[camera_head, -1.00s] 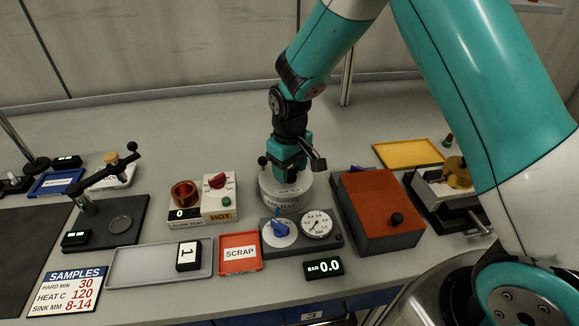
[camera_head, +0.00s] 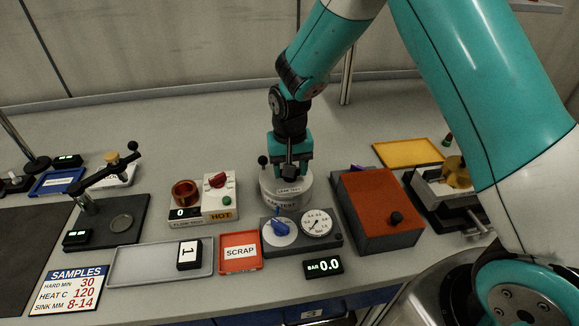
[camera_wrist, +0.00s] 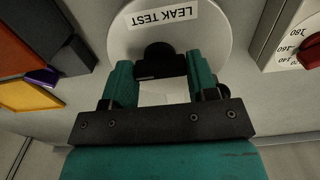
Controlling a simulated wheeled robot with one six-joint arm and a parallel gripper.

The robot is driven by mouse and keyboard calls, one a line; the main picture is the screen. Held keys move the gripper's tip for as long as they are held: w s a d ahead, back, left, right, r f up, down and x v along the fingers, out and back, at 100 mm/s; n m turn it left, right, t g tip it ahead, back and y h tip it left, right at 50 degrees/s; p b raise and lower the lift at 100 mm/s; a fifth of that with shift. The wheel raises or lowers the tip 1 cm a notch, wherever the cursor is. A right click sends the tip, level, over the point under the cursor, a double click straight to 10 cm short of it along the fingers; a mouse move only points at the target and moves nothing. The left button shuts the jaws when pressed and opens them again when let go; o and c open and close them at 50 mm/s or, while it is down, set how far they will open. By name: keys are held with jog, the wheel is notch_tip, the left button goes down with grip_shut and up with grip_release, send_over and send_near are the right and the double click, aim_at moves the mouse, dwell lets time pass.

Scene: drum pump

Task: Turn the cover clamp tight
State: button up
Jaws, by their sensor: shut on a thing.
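The round pale leak test cover (camera_head: 301,190) sits on the leak tester at the middle of the bench; it also shows in the wrist view (camera_wrist: 215,32), with its LEAK TEST label. My gripper (camera_head: 290,177) points down over the cover. In the wrist view, its two teal fingers (camera_wrist: 160,68) stand either side of the black cover clamp (camera_wrist: 157,52) and are shut on it. In the head view the clamp is mostly hidden by my gripper. The pressure display (camera_head: 323,267) reads BAR 0.0.
The tester's blue knob (camera_head: 280,229) and dial gauge (camera_head: 316,223) are in front of the cover. A red-brown box (camera_head: 376,208) stands close on the right. The flash test unit (camera_head: 217,199) is on the left. The bench behind is clear.

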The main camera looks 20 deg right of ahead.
jog(key=shift+w, duration=0.1)
dwell(0.3)
jog(key=o, duration=0.9)
jog(key=shift+o, duration=0.2)
notch_tip(320, 180, up, 18)
jog(key=b, duration=0.1)
jog(key=shift+f+b, duration=0.25)
jog(key=shift+b, duration=0.05)
jog(key=s+a+n+y, duration=0.1)
jog(key=s+n, duration=0.2)
jog(key=s, duration=0.5)
jog(key=s+a+r+n+y, duration=0.1)
jog(key=s+a+n, duration=0.1)
jog(key=s, duration=0.7)
jog(key=s+a+r+n+y, duration=0.1)
jog(key=s+n, duration=0.3)
jog(key=s, duration=0.5)
jog(key=shift+a+y, duration=0.35)
jog(key=shift+y, duration=0.25)
